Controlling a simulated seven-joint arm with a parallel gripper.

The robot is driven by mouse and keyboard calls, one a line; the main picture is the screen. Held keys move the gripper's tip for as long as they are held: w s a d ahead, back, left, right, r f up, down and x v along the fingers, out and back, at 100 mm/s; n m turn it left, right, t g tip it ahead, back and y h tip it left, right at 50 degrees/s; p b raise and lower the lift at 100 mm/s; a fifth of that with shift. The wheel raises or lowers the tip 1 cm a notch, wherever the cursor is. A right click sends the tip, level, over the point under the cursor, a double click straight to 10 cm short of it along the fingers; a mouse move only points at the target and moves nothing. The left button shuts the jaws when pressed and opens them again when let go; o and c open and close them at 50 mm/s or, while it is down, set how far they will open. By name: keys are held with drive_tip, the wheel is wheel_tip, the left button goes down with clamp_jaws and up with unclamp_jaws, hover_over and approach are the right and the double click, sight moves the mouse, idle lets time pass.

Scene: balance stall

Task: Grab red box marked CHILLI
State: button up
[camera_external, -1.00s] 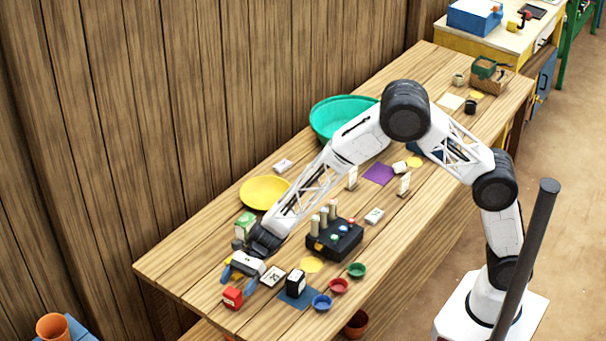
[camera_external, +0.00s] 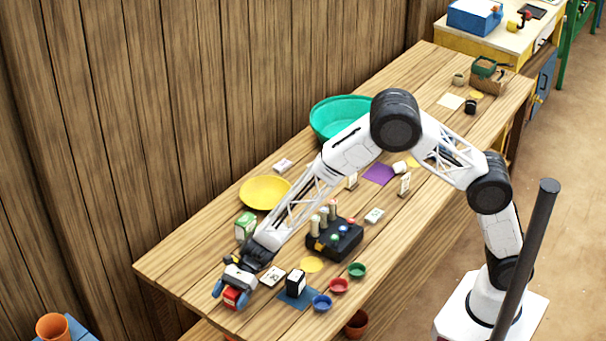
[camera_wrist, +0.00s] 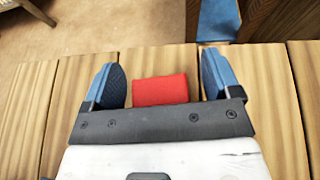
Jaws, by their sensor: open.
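A small red box (camera_external: 231,297) sits near the front left end of the wooden table. My gripper (camera_external: 231,295) is open around it, with one blue fingertip on each side. In the wrist view the red box (camera_wrist: 160,90) lies between the two blue finger pads of my gripper (camera_wrist: 160,84). No CHILLI lettering is readable on the faces I see. The gripper body hides part of the box.
A black box with a white face (camera_external: 296,282) stands on a blue mat (camera_external: 294,302) to the right. A white card (camera_external: 273,276), a green-and-white carton (camera_external: 245,226) and a blue bowl (camera_external: 322,303) are nearby. The table's left end is clear.

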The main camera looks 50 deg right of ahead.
sight(229, 295)
drive_tip(key=shift+c, duration=0.2)
drive_tip(key=c, duration=1.1)
drive_tip(key=shift+o, duration=0.2)
drive_tip(key=shift+r, duration=0.1)
drive_tip(key=shift+r, duration=4.95)
